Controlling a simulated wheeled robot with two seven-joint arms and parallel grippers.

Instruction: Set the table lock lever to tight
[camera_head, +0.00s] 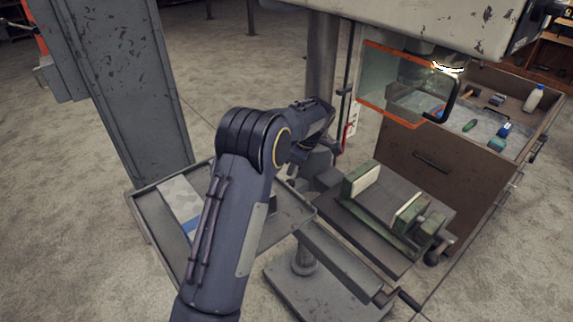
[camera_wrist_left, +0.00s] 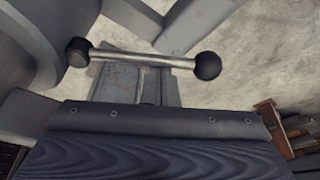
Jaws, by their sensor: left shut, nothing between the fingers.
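The lock lever (camera_wrist_left: 145,59) shows in the left wrist view as a bright metal rod with a black ball at each end. It lies nearly level across the upper part of that view, the right ball slightly lower. My left gripper (camera_head: 318,158) is shut and empty beside the drill press column in the head view, partly hidden by my own arm. In the left wrist view its dark body fills the bottom, below the rod. I cannot tell whether it touches the lever. The lever cannot be made out in the head view. My right gripper is not in view.
A green vise (camera_head: 407,215) sits on the machine table right of my left gripper. A transparent orange-edged guard (camera_head: 392,85) hangs above. A grey tray (camera_head: 150,218) lies under my left arm. A wooden cabinet (camera_head: 450,160) with an open top of tools stands at right.

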